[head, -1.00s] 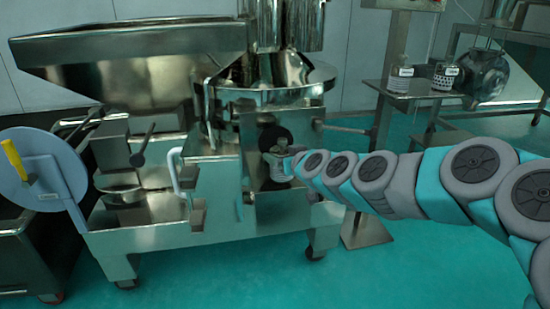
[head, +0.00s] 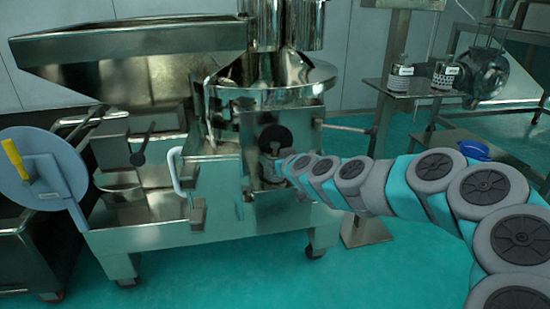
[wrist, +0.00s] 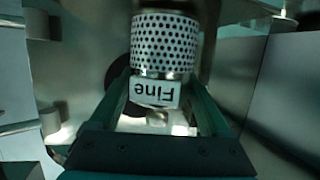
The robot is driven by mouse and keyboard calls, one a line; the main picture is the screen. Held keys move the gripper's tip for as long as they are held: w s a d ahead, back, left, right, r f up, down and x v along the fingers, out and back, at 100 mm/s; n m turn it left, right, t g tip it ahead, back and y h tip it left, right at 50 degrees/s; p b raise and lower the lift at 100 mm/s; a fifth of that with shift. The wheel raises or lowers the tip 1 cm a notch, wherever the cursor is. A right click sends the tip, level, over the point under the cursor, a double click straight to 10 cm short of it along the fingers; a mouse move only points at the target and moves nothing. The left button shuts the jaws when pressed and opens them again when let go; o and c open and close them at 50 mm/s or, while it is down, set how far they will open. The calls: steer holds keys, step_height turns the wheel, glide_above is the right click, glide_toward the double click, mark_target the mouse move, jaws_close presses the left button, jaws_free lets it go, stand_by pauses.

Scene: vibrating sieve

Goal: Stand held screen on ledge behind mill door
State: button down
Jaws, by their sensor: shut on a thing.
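The held screen (wrist: 163,45) is a perforated metal cylinder with a white tag reading "Fine", upside down in the wrist view. My gripper (wrist: 160,100) is shut on it, with a finger at each side. In the head view the screen (head: 269,148) is small and partly hidden by my arm, inside the mill's open front. The open mill door (head: 215,182) with its white handle stands to the left of my gripper. A dark round opening shows behind the screen. The ledge is hard to make out, and I cannot tell whether the screen touches it.
Two more labelled screens, one left (head: 399,75) and one right (head: 445,74), stand on a metal shelf at the right. A grey disc with a yellow handle (head: 13,158) is at the far left. A horizontal rod (head: 345,128) sticks out right of the mill opening.

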steer(key=shift+f, duration=0.15)
jaws_free()
